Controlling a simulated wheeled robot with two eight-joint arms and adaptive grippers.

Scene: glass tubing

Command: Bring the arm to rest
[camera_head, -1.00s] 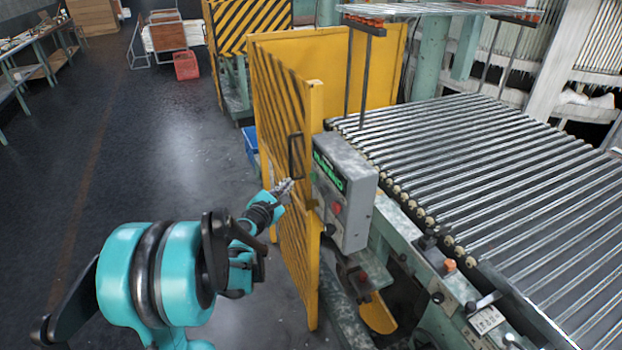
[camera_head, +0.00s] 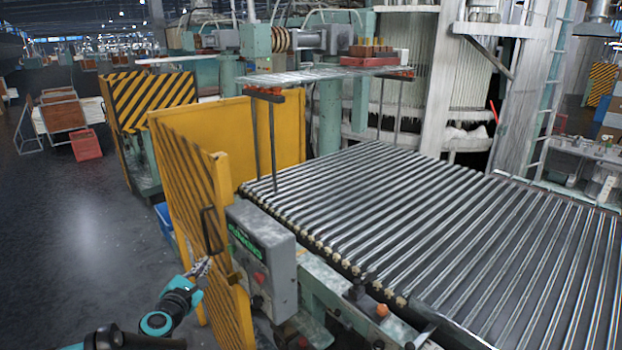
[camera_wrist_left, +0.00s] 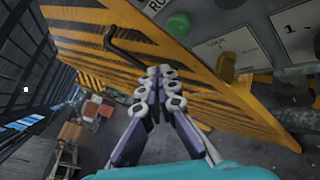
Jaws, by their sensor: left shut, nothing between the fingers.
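My left gripper (camera_head: 203,266) is in the lower left of the head view, in front of the yellow, black-striped gate panel (camera_head: 178,180) and left of the grey control box (camera_head: 262,262). In the left wrist view the gripper (camera_wrist_left: 158,72) has its fingertips together, with nothing between them. The gate's dark handle (camera_wrist_left: 125,52) is just beyond and left of the fingertips there, and they look apart from it. The gate handle also shows in the head view (camera_head: 210,230). My right gripper is not in view.
A roller conveyor (camera_head: 450,235) fills the right side. The control box carries buttons, including a green one (camera_wrist_left: 178,26) in the wrist view. A red crate (camera_head: 86,146) stands far left. The dark floor (camera_head: 80,240) at left is open.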

